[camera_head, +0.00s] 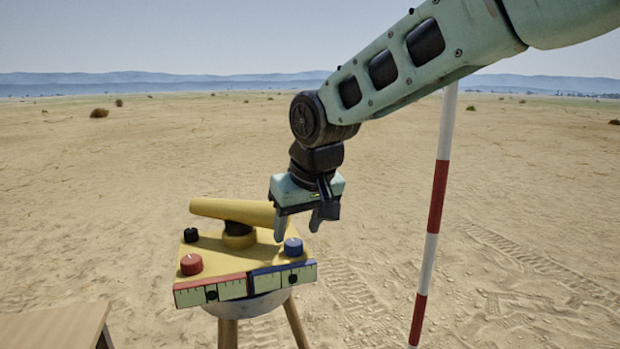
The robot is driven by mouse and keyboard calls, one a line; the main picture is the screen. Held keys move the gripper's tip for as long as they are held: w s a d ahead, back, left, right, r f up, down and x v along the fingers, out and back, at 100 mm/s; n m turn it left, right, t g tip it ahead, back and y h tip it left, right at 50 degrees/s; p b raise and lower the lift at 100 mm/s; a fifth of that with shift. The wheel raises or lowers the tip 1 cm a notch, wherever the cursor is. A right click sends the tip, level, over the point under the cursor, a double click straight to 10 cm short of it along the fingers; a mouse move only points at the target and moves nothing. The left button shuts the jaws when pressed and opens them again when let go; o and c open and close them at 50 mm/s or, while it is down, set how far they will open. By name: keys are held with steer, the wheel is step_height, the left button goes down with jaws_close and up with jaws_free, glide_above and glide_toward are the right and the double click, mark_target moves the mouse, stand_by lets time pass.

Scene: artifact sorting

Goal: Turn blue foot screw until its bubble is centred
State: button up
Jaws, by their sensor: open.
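The blue foot screw (293,247) stands at the right front corner of the yellow instrument plate (217,258). Below it, on the front edge, is the blue-topped level vial (284,277) with a dark bubble that looks near the middle; I cannot tell if it is exactly centred. My gripper (300,227) points down, open and empty, just above and around the blue screw's back side. Its fingers look apart from the screw, though depth is hard to judge. The red foot screw (191,264) and its red-topped vial (211,291) are at the left front.
A black screw (191,235) sits at the back left of the plate. The yellow telescope tube (232,211) lies across the plate left of my gripper. A red-and-white pole (432,220) stands to the right. A wooden table (55,328) is at lower left. Open sand surrounds the tripod (296,322).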

steer(key=v, duration=1.4)
steer(key=s+d+f+g, duration=0.1)
steer(key=s+d+f, duration=0.2)
steer(key=s+f, duration=0.5)
steer(key=s+d+f+n+g+h, duration=0.1)
steer(key=s+d+f, duration=0.3)
steer(key=s+f, duration=0.4)
steer(key=s+d+f+n+g, duration=0.1)
steer(key=s+d+f+g, duration=0.1)
steer(key=s+f, duration=0.6)
steer(key=shift+s+d, duration=0.25)
steer(key=shift+d, duration=0.5)
steer(key=shift+a, duration=0.1)
steer(key=shift+c, duration=0.2)
